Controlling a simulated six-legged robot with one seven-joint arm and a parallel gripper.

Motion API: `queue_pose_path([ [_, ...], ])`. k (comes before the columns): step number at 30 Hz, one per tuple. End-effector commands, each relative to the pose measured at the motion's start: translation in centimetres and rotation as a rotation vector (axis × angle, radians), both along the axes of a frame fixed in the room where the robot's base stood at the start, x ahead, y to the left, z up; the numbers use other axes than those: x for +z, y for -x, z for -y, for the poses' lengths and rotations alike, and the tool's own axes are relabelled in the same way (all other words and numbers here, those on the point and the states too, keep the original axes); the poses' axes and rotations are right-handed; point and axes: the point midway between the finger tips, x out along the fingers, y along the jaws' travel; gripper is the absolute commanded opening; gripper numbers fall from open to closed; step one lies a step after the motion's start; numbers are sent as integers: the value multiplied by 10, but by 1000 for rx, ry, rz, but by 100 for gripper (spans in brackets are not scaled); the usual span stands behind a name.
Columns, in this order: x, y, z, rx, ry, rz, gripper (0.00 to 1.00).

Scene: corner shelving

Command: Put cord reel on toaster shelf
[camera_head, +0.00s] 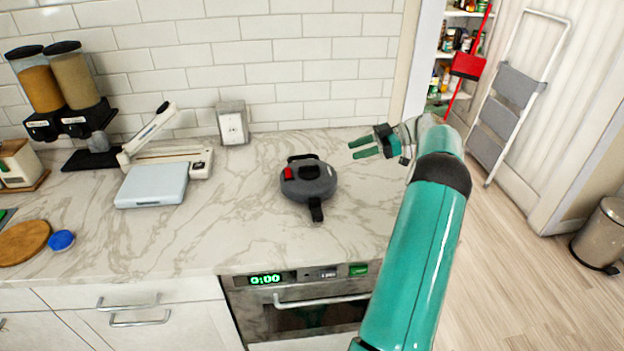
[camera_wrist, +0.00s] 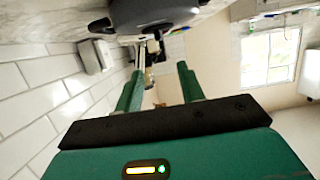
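A dark grey rounded body, probably the same object, shows at the top of the wrist view (camera_wrist: 150,12). My gripper (camera_head: 358,149) is open and empty above the counter's right part, to the right of the grey object and apart from it. Its two green fingers stand apart in the wrist view (camera_wrist: 160,88).
The counter (camera_head: 250,235) is clear around the grey object. To the left are a pale flat-topped device (camera_head: 152,186), twin dispensers (camera_head: 72,78), a round wooden board (camera_head: 22,242) and a blue lid (camera_head: 61,240). An oven (camera_head: 300,306) is below. Stocked shelves (camera_head: 455,50) and a stepladder (camera_head: 505,95) stand right.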

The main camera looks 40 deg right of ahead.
Motion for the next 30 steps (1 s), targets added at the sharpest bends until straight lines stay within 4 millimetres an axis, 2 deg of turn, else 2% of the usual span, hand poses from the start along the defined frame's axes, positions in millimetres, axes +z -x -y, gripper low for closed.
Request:
queue_pose_path([
  [12,-21,-41,-59,6,-2,-1,39],
  [20,-28,-52,-75,6,0,-2,39],
  [30,-44,-73,-108,4,-1,-1,39],
])
